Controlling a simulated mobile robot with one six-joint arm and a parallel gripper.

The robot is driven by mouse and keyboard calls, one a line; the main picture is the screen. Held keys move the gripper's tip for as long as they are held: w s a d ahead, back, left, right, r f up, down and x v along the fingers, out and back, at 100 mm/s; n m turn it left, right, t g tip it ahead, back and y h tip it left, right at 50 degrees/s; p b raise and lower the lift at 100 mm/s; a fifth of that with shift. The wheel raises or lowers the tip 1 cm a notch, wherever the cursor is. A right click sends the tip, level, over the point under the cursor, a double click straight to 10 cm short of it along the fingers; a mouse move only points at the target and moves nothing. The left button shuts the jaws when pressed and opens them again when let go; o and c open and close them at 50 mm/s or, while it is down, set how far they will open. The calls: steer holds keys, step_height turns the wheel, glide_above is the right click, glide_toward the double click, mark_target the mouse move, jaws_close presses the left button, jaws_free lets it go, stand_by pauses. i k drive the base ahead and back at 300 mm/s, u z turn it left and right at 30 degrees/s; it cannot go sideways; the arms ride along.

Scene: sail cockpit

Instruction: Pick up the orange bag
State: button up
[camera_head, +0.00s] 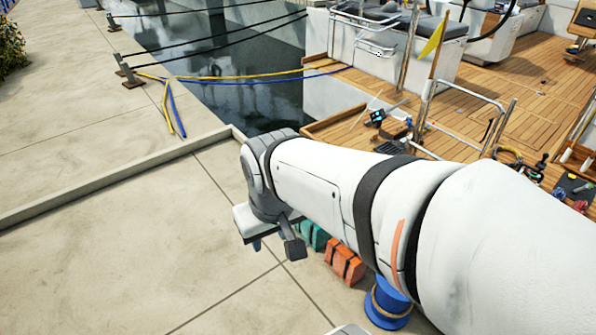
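The orange bag (346,264) sits on the pale concrete dock, low in the middle of the picture, with dark straps across it. My white arm hides part of its upper right side. My gripper (275,247) hangs from the arm's end, left of the orange bag and apart from it in the picture. Its fingers point down toward the dock, and the view does not show clearly how far apart they are. I cannot tell its height above the dock.
A teal bag (313,235) lies just behind the orange bag, partly hidden. A blue drum-shaped thing (388,305) with rope stands to the right. A low kerb (120,180) edges the dock. Water (225,90) and a wooden-decked boat (530,80) lie beyond.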

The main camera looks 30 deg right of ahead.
mark_target(349, 266)
steer(key=z, duration=0.65)
steer(key=i, duration=1)
steer(key=z, duration=0.4)
steer(key=k, duration=0.8)
steer(key=z, duration=0.2)
steer(key=i, duration=0.8)
steer(key=u, duration=0.05)
